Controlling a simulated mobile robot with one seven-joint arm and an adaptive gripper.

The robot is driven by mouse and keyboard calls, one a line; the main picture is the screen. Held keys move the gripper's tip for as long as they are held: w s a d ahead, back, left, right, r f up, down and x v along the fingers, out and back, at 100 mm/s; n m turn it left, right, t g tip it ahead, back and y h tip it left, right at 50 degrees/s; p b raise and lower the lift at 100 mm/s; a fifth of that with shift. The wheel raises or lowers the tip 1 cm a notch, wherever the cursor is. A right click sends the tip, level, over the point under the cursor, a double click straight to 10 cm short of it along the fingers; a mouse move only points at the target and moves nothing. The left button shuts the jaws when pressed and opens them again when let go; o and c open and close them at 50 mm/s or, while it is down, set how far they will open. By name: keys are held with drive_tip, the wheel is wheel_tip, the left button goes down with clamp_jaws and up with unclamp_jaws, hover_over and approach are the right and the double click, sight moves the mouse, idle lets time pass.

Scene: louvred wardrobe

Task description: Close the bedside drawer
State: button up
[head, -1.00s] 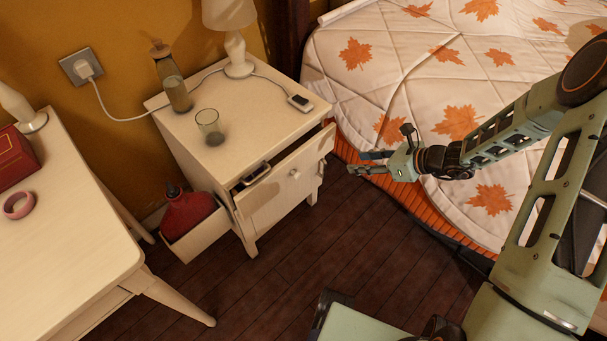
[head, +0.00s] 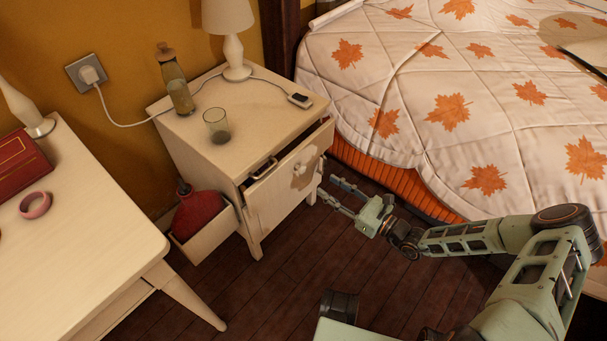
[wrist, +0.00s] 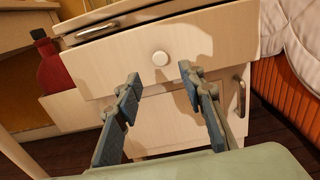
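The bedside cabinet (head: 262,100) has a pale drawer whose front (head: 278,188) stands out a little, with a dark gap along its top. My gripper (head: 326,192) is low in front of the cabinet, near the right end of the drawer front in the head view. Contact with the drawer cannot be told.
A metal loop (head: 262,168) shows at the drawer's left top edge. A low box (head: 207,238) with a red bottle (head: 200,212) stands left of the cabinet. A glass (head: 217,126), bottle (head: 176,85) and lamp (head: 235,45) stand on top. The bed (head: 420,110) borders the right.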

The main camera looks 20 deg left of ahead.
sight(304, 170)
drive_tip(key=b+x, duration=0.2)
drive_tip(key=x, duration=0.7)
drive_tip(key=shift+w+a, duration=0.1)
drive_tip(key=shift+a, duration=0.3)
clamp_jaws()
